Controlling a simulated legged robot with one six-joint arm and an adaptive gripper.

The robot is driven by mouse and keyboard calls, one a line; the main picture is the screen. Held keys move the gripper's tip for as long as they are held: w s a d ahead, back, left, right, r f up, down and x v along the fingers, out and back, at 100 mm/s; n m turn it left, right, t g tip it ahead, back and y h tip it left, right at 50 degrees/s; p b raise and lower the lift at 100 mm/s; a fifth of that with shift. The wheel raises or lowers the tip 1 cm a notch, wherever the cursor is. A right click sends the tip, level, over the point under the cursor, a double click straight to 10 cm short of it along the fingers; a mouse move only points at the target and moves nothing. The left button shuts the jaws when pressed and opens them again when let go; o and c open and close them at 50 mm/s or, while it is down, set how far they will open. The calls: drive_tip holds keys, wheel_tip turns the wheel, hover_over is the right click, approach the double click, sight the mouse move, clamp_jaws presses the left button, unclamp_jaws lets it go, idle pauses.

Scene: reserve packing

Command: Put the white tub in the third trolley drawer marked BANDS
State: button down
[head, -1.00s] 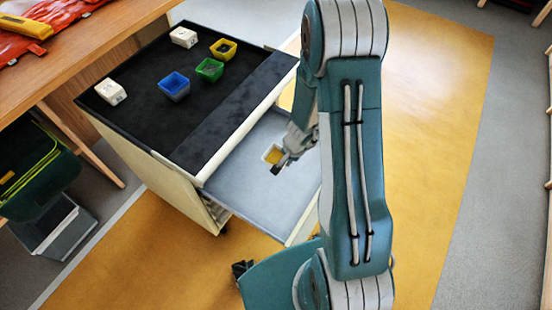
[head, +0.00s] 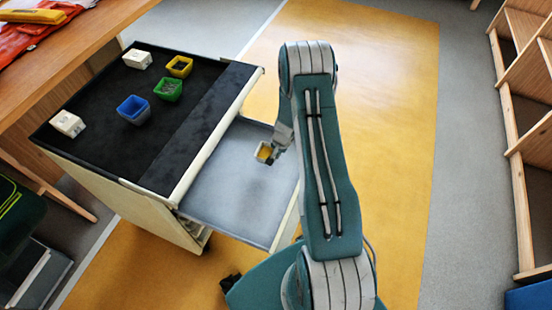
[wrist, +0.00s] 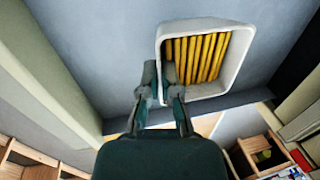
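The white tub (wrist: 242,62) holds yellow bands (wrist: 203,57) and also shows in the head view (head: 259,146). My gripper (wrist: 160,78) is closed on one wall of the tub, one finger outside and one inside. In the head view my gripper (head: 273,157) and the tub are over the far part of the pulled-out grey drawer (head: 235,195) of the trolley (head: 150,215). I cannot tell whether the tub touches the drawer floor. No drawer label is readable.
The trolley's black top (head: 90,100) carries a blue tub (head: 133,110), a green tub (head: 168,89), a yellow tub (head: 180,66) and two white boxes (head: 68,124). A wooden bench (head: 60,70) stands left, wooden shelves (head: 520,150) right. The drawer floor around the tub looks empty.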

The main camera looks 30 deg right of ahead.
wheel_tip(320, 180, down, 3)
drive_tip(key=shift+r, duration=0.1)
drive_tip(key=c, duration=0.8)
unclamp_jaws()
